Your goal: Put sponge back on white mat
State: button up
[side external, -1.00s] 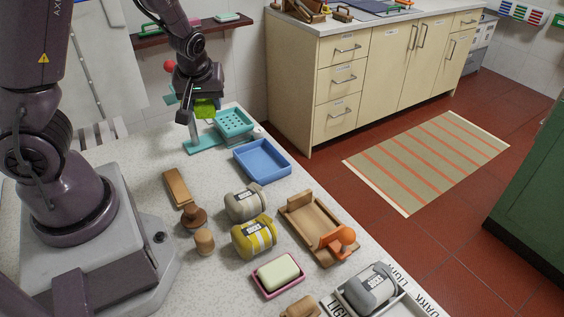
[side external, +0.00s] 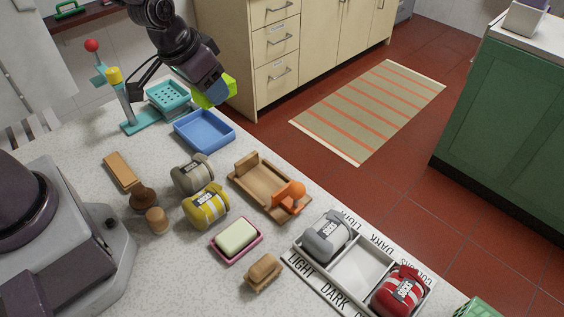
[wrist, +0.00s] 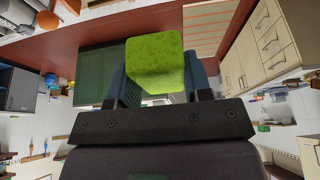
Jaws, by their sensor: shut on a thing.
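The sponge (side external: 226,90) is a lime-green block. In the wrist view the sponge (wrist: 155,62) stands out between my two fingers. My gripper (side external: 208,92) is shut on it and holds it in the air, appearing above the far side of the blue tray. The wrist view also shows my gripper (wrist: 158,88), with a finger on each side of the sponge. I cannot make out a white mat in either view.
A teal soap rack (side external: 168,94) and the blue tray (side external: 205,131) lie near the sponge. Yellow (side external: 205,204) and grey (side external: 192,173) rolls, a wooden board (side external: 262,180), a soap dish (side external: 237,238) and a sorting tray (side external: 355,270) fill the speckled counter.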

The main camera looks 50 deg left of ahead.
jog(key=s+d+f+m+g+h, duration=0.1)
jog(key=s+d+f+m, duration=0.15)
jog(key=d, duration=0.45)
jog(key=s+d+f+m+h, duration=0.1)
jog(key=s+d+m, duration=0.3)
jog(key=d, duration=0.2)
jog(key=s+d+f+m+g+h, duration=0.1)
jog(key=s+d+f+m, duration=0.2)
jog(key=d, duration=0.4)
jog(key=s+d+r+m+g+h, duration=0.1)
jog(key=s+d+m+g, duration=0.1)
jog(key=s+d+m, duration=0.5)
jog(key=s+d+m+g, duration=0.25)
jog(key=s+m, duration=0.35)
jog(key=s, duration=0.3)
jog(key=w+d+f, duration=0.1)
jog(key=d+f, duration=0.2)
jog(key=d, duration=0.1)
jog(key=w+d+f, duration=0.1)
jog(key=d+f, duration=0.2)
jog(key=d, duration=0.1)
jog(key=w+d+f, duration=0.2)
jog(key=d+f, duration=0.1)
jog(key=d, duration=0.2)
jog(key=shift+w+d+f, duration=0.1)
jog(key=shift+d+f, duration=0.05)
jog(key=shift+f, duration=0.8)
jog(key=shift+w+d+f, duration=0.1)
jog(key=shift+d+f, duration=0.05)
jog(key=shift+f, duration=0.8)
